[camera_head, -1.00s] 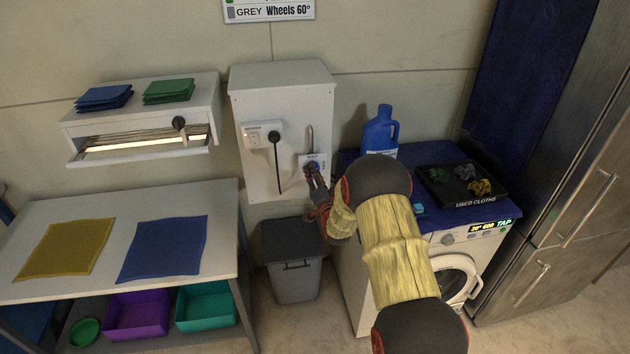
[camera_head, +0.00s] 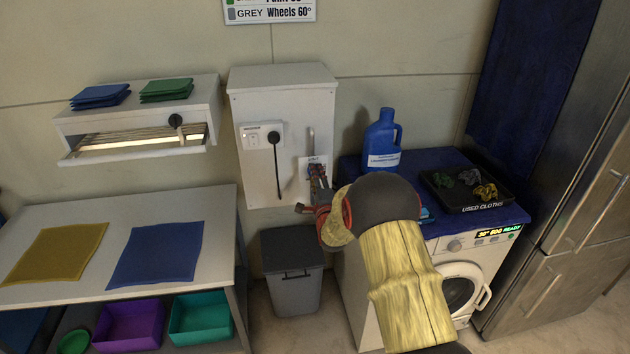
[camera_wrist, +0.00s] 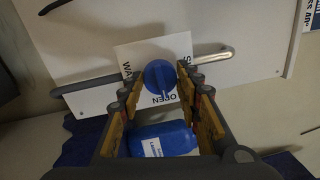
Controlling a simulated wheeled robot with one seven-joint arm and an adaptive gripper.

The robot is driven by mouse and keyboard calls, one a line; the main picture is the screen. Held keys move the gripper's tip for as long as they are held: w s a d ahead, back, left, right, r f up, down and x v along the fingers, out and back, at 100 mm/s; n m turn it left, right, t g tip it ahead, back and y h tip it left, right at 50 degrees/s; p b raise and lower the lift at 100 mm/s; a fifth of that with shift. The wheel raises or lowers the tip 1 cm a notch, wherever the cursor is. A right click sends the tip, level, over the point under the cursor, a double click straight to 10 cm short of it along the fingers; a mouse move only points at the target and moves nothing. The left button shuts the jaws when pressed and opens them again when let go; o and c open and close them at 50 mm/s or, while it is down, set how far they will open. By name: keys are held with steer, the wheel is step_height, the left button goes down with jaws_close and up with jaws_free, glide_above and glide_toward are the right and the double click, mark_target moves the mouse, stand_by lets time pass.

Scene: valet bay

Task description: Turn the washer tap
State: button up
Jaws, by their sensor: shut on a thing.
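The washer tap (camera_wrist: 160,78) is a round blue knob with a raised grip bar, in front of a white card whose readable word is OPEN. My gripper (camera_wrist: 161,88) has its fingers on either side of the knob and is shut on it. In the head view my gripper (camera_head: 317,174) is at the card on the white wall cabinet (camera_head: 280,95), and it mostly hides the tap. A metal pipe (camera_head: 311,138) rises above it. The washing machine (camera_head: 452,262) stands at the right, and its display (camera_head: 496,233) reads 30° 600 READY.
A blue jug (camera_head: 381,145) and a black tray of used cloths (camera_head: 440,192) stand on the washer top, close to my arm. A grey bin (camera_head: 291,282) is below the cabinet. A socket with a black plug (camera_head: 274,138) is left of the tap.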

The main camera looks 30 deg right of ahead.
steer(key=shift+m, duration=0.4)
steer(key=shift+f, duration=0.1)
steer(key=o, duration=1.2)
steer(key=shift+c, duration=0.2)
steer(key=v, duration=1.2)
